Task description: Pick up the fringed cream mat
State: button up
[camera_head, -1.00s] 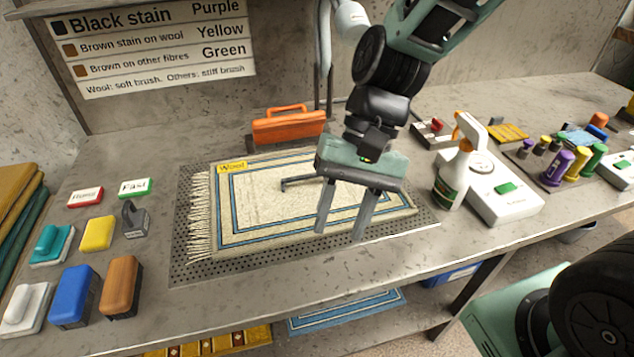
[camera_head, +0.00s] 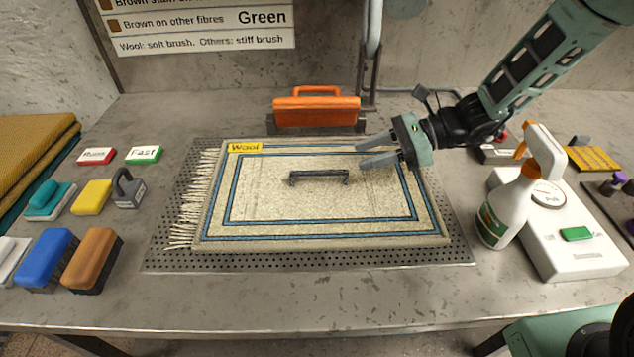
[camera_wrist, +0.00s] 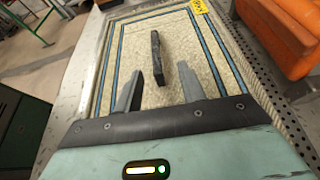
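The cream mat (camera_head: 320,205) lies flat on a perforated metal tray on the bench. It has blue border lines, white fringe along its left edge and a yellow "Wool" tag (camera_head: 245,147) at its far left corner. A dark bar handle (camera_head: 318,177) sits at the middle of the mat; it also shows in the wrist view (camera_wrist: 158,60). My gripper (camera_head: 368,152) is over the mat's far right part, pointing left, to the right of the handle. Its two fingers are apart with nothing between them. In the wrist view the gripper (camera_wrist: 160,90) faces the handle, beyond its fingertips.
A spray bottle (camera_head: 510,205) and a white device (camera_head: 570,235) stand right of the tray (camera_head: 300,262). An orange clamp (camera_head: 316,110) stands behind the mat. Brushes, a yellow sponge (camera_head: 93,197) and a small grey weight (camera_head: 127,188) lie at left. The bench front is clear.

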send_near(315, 172)
jog(key=a, duration=0.1)
jog(key=w+a+f, duration=0.1)
jog(key=shift+a+f, duration=0.25)
jog(key=shift+a, duration=0.05)
jog(key=shift+s+p+x, duration=0.2)
jog(key=shift+p+x, duration=0.25)
jog(key=shift+x, duration=0.9)
jog(key=shift+s+p+x, duration=0.2)
jog(key=shift+p+x, duration=0.2)
jog(key=shift+x, duration=0.9)
jog(key=shift+a+r, duration=0.15)
grip_shut()
